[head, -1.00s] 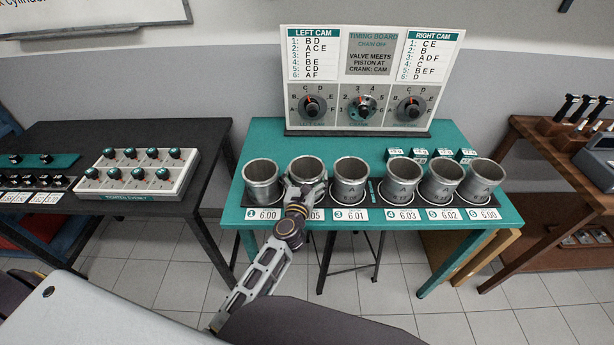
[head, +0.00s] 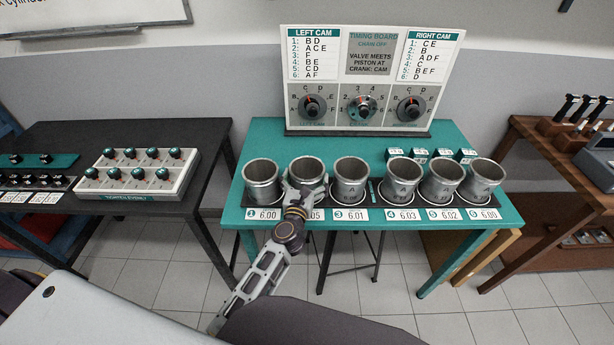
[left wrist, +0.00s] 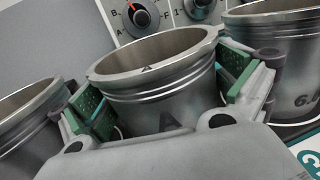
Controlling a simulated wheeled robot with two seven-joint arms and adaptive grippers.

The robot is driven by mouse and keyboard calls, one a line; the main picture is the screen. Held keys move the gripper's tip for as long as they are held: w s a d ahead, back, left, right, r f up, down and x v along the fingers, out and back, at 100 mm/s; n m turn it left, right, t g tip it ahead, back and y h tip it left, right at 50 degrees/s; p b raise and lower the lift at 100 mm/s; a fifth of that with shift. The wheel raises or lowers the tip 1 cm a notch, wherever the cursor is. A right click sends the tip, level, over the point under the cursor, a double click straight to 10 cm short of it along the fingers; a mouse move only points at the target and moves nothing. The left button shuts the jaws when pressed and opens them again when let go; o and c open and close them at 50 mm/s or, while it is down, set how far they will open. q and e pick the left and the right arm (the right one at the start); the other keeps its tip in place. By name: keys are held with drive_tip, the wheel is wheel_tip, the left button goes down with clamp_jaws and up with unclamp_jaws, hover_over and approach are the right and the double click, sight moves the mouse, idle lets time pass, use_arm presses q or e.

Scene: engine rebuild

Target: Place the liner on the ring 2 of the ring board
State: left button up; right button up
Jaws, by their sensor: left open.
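The grey metal liner (head: 308,168) stands at the ring 2 place of the ring board (head: 383,193), second from the left in the row, and looks upright. My left gripper (head: 305,186) is around its near side. In the left wrist view the liner (left wrist: 160,75) is between the two green-padded fingers of the left gripper (left wrist: 165,95). The fingers are open, one on each side, close to the wall; contact cannot be told. The liner's base and the ring under it are hidden by my gripper. My right gripper is not in view.
Liners stand close on both sides, at ring 1 (head: 262,183) and ring 3 (head: 350,183), with more to the right. The timing board (head: 372,80) stands behind. Small teal boxes (head: 420,156) sit behind the right liners. A black table (head: 130,130) is at the left.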

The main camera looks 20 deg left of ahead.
use_arm(q)
drive_tip(key=shift+s+d+f+b, duration=0.1)
drive_tip(key=shift+s+b, duration=0.1)
drive_tip(key=shift+s, duration=0.95)
drive_tip(key=shift+s+d+b, duration=0.1)
drive_tip(key=shift+s+b, duration=0.05)
drive_tip(key=shift+s, duration=1)
drive_tip(key=shift+s+d+b, duration=0.15)
drive_tip(key=shift+s+b, duration=0.25)
drive_tip(key=shift+s, duration=1.4)
drive_tip(key=shift+s+d+b, duration=0.1)
drive_tip(key=shift+s+b, duration=0.25)
drive_tip(key=shift+s, duration=1.05)
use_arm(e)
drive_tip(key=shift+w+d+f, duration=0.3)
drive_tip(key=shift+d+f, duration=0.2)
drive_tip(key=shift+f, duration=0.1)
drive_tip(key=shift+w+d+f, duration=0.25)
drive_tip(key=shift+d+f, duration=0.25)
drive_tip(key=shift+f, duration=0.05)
